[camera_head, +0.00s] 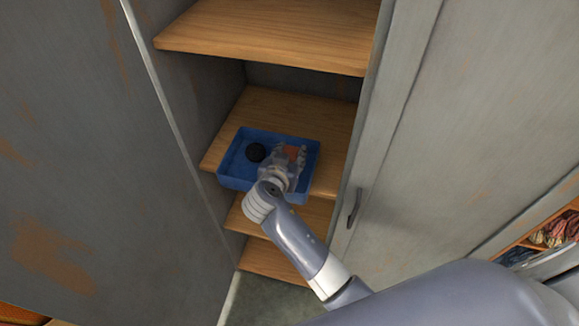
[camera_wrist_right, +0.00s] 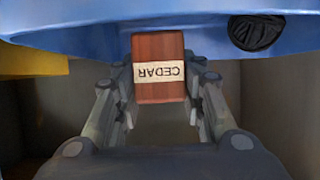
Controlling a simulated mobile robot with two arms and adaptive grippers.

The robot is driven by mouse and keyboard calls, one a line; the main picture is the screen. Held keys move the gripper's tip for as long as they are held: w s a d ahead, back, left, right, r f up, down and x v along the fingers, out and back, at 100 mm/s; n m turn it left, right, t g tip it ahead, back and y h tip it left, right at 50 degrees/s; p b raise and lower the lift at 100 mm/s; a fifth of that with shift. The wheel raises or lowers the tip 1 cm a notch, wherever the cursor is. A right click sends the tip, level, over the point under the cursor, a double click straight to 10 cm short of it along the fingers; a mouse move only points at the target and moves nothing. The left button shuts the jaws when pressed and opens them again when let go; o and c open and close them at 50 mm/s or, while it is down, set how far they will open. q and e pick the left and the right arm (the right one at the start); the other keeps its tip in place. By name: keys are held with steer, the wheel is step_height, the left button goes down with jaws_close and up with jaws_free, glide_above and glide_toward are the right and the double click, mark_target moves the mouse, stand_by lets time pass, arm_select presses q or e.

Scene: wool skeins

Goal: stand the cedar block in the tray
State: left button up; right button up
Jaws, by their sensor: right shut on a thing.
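The cedar block (camera_wrist_right: 158,88) is reddish brown with a pale label reading CEDAR, upside down in the right wrist view. My right gripper (camera_wrist_right: 160,95) is shut on it, one finger on each side. In the head view the right gripper (camera_head: 288,158) is over the right part of the blue tray (camera_head: 236,184), and a bit of the cedar block (camera_head: 292,152) shows between its fingers. Whether the block touches the tray floor cannot be told. The tray also shows in the right wrist view (camera_wrist_right: 90,22). My left gripper is not in view.
A black round thing (camera_head: 256,152) lies in the left part of the tray. The tray sits on a wooden shelf (camera_head: 335,130) in a grey cabinet, with another shelf (camera_head: 265,38) above. An open cabinet door (camera_head: 90,170) stands left. Coloured skeins (camera_head: 555,232) lie far right.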

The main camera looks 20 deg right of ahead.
steer(key=f+b, duration=0.1)
steer(key=f, duration=0.1)
steer(key=f+b, duration=0.1)
steer(key=shift+w+d+f, duration=0.2)
steer(key=shift+f, duration=0.25)
steer(key=shift+s+a, duration=0.1)
steer(key=shift+f+b, duration=0.1)
steer(key=shift+b, duration=0.25)
steer(key=o, duration=1)
steer(key=shift+o, duration=0.2)
steer(key=shift+r, duration=0.2)
steer(key=shift+r+p, duration=0.1)
steer(key=shift+p, duration=0.25)
